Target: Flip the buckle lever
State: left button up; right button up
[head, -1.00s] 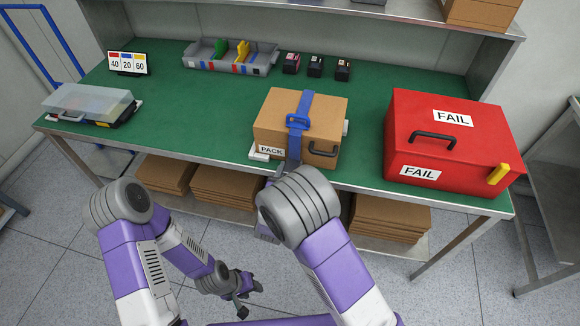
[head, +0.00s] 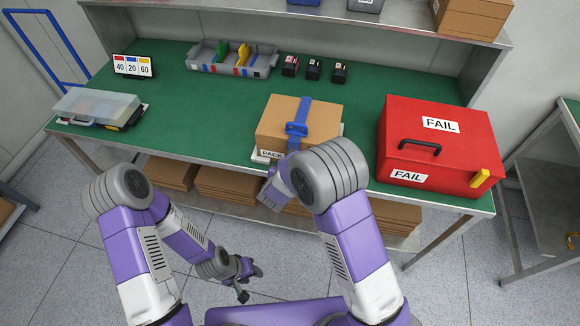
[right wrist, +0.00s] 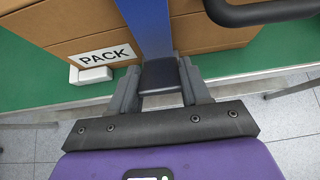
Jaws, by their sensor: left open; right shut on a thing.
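A cardboard box (head: 275,118) labelled PACK stands near the table's front edge. A blue strap (head: 305,108) runs over it, with a blue buckle (head: 297,129) at its front top edge. The strap also shows in the right wrist view (right wrist: 146,25). There my right gripper (right wrist: 161,90) is shut on a dark, flat piece, seemingly the buckle lever (right wrist: 161,74), at the strap's lower end. In the head view my right arm hides the fingertips and the box's lower front. My left gripper (head: 245,279) is open and empty, low in front of the table.
A red FAIL box (head: 455,150) stands to the right. A clear-lidded case (head: 97,106), a number sign (head: 133,66), a parts tray (head: 232,62) and small dark blocks (head: 314,70) are on the green table.

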jog(key=o, duration=1.1)
jog(key=shift+c, duration=0.2)
jog(key=p+v, duration=0.1)
jog(key=v, duration=0.6)
jog(key=shift+s, duration=0.3)
jog(key=shift+r, duration=0.1)
